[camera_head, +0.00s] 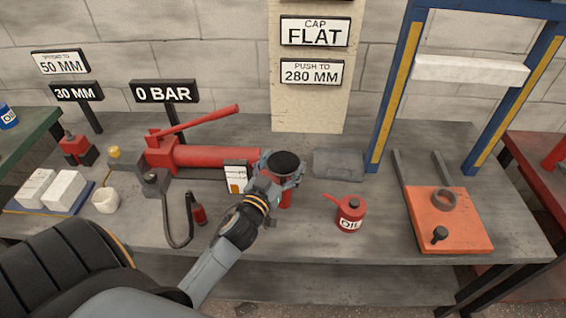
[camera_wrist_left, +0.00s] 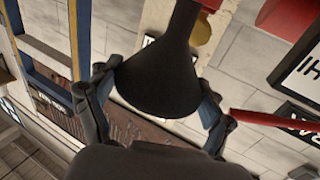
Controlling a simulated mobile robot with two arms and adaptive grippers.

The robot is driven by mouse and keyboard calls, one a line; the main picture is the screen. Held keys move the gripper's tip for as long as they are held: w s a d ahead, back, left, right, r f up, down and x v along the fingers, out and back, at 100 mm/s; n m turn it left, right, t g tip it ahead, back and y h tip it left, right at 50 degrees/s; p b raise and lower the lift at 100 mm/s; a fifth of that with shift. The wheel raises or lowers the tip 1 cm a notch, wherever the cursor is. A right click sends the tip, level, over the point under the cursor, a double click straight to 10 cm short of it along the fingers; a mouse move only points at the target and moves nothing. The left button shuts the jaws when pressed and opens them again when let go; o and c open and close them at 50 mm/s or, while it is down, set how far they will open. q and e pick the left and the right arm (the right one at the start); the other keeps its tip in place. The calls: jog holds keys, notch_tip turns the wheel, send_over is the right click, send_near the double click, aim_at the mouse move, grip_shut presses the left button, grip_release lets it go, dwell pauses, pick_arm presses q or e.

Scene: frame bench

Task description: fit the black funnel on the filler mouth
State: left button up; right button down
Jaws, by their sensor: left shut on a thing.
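The black funnel (camera_head: 286,163) is in my left gripper (camera_head: 281,176), wide end up, above the bench near the right end of the red cylinder (camera_head: 215,157). In the left wrist view the funnel (camera_wrist_left: 160,80) sits between the two fingers of my left gripper (camera_wrist_left: 157,97), its narrow spout toward the picture's top. A red part (camera_head: 286,198) shows just below the gripper. I cannot clearly pick out the filler mouth, or tell whether the spout touches anything. My right gripper is out of view.
A red oil can (camera_head: 350,213) stands right of the gripper, and a grey tray (camera_head: 338,165) lies behind it. A card (camera_head: 236,178) stands close on the left. A red pump handle (camera_head: 200,124) rises behind. A blue frame (camera_head: 395,85) stands at the right.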

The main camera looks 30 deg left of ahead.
aim_at(283, 172)
pick_arm(q)
jog(key=shift+f+b, duration=1.1)
jog(key=shift+f, duration=0.45)
jog(key=o, duration=1.1)
jog(key=shift+c, duration=0.2)
jog(key=s+d, duration=0.2)
jog(key=s, duration=1)
jog(key=shift+w+a, duration=0.1)
